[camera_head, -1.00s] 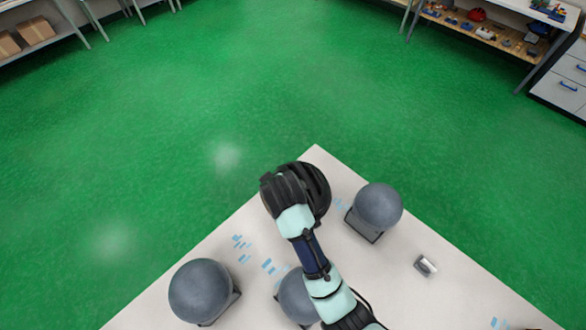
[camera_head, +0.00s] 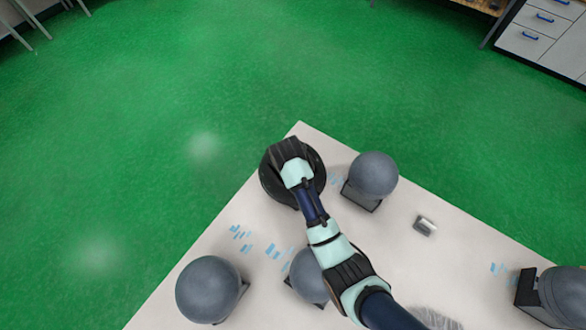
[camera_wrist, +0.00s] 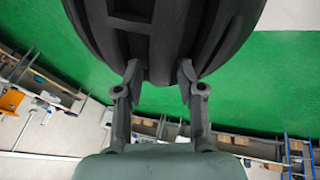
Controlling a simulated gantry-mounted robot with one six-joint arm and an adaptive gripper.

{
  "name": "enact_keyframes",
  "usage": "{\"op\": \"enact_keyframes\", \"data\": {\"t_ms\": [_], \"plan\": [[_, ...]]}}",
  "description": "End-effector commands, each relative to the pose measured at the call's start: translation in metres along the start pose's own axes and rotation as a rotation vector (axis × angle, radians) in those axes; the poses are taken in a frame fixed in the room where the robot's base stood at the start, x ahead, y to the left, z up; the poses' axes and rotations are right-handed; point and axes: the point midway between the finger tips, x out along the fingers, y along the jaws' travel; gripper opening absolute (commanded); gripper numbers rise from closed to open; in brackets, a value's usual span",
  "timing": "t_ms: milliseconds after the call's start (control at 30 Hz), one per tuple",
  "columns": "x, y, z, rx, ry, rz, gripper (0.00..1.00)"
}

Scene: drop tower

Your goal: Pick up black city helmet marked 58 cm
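The black helmet (camera_head: 316,178) shows near the far corner of the white table in the head view, partly covered by my wrist. My gripper is hidden there. In the wrist view the helmet (camera_wrist: 215,25) fills the top of the picture, with ribs and vents. My gripper (camera_wrist: 158,75) has a finger on each side of a middle part of the helmet, both appearing to touch it, so it looks shut on it. No 58 cm mark is readable. I cannot tell whether the helmet rests on anything.
Grey ball-shaped head forms stand on the white table (camera_head: 385,265): one right of the helmet (camera_head: 374,174), one front left (camera_head: 208,289), one beside my arm (camera_head: 307,277), one far right (camera_head: 565,292). A small metallic block (camera_head: 425,225) lies on the table. Green floor lies beyond.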

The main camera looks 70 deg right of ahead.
Motion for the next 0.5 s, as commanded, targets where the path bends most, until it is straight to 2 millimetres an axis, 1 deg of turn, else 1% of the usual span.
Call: {"op": "enact_keyframes", "data": {"t_ms": [200,267,433,500], "plan": [[0.0018,0.0000,-0.0004,0.000,0.001,0.000,0.38],[0.0017,0.0000,-0.0003,0.000,0.001,0.000,0.30],[0.0017,-0.0002,-0.0003,0.000,0.001,0.000,0.02],[0.0016,-0.0002,-0.0003,0.000,0.001,0.000,0.00]]}}
